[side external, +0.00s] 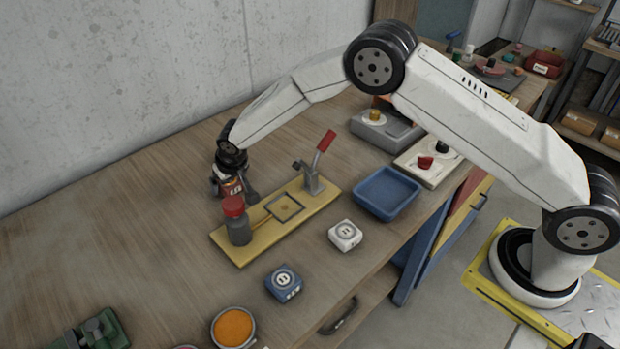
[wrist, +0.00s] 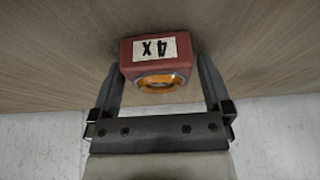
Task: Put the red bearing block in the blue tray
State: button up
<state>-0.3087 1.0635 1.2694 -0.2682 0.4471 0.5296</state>
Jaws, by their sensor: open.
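The red bearing block (wrist: 127,58) has a white label marked "4X" and an orange ring, and sits on the wooden bench. In the side view it (side external: 231,187) is partly hidden by my gripper, behind the yellow fixture. My gripper (wrist: 160,72) is open, with one finger on each side of the block. Small gaps seem to show between fingers and block in the wrist view. In the side view my gripper (side external: 234,194) reaches down low at the block. The blue tray (side external: 387,193) is empty and lies to the right, near the bench's front edge.
A yellow fixture plate (side external: 262,238) with a red-capped grey bottle (side external: 238,222) and a red-handled clamp (side external: 314,180) stands between block and tray. A white block (side external: 345,235) and a blue block (side external: 284,283) lie in front. The bench left of my gripper is clear.

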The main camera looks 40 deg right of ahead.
grip_shut()
dwell(0.3)
jog(key=shift+r, duration=0.2)
jog(key=shift+r, duration=0.45)
notch_tip(320, 180, up, 2)
jog(key=shift+r, duration=0.1)
jog(key=s+d+r, duration=0.3)
jog(key=s+r, duration=0.6)
jog(key=s, duration=0.4)
jog(key=shift+s+r, duration=0.3)
